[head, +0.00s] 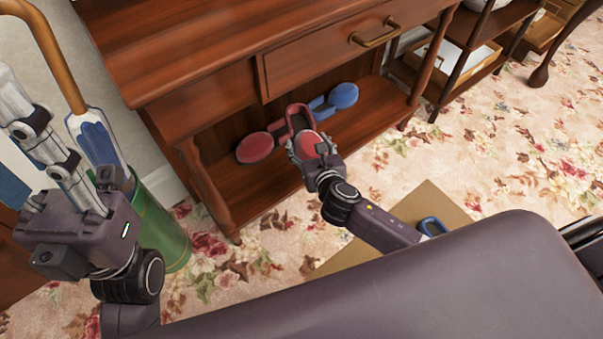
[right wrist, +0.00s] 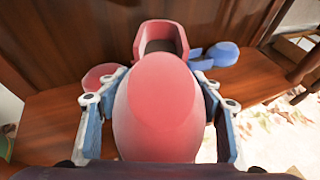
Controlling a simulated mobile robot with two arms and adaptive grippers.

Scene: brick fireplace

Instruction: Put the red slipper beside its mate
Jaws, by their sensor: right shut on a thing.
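My right gripper (head: 318,150) is shut on a red slipper (right wrist: 165,105), its fingers on either side of the rounded end. The slipper's open, U-shaped end points away from me, over the lower shelf (head: 365,125) of the wooden table. I cannot tell whether it touches the shelf. The other red slipper (head: 255,147) lies on the shelf just left of the held one; in the right wrist view it (right wrist: 101,76) is partly hidden behind a finger. My left gripper (head: 50,100) is open and empty at the far left, its fingers apart.
A blue slipper (head: 343,95) lies on the shelf to the right of the held one. A blue thing (head: 432,226) is on a tan mat (head: 430,202) on the floor. A green stand (head: 165,215) is left of the table. Table legs flank the shelf.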

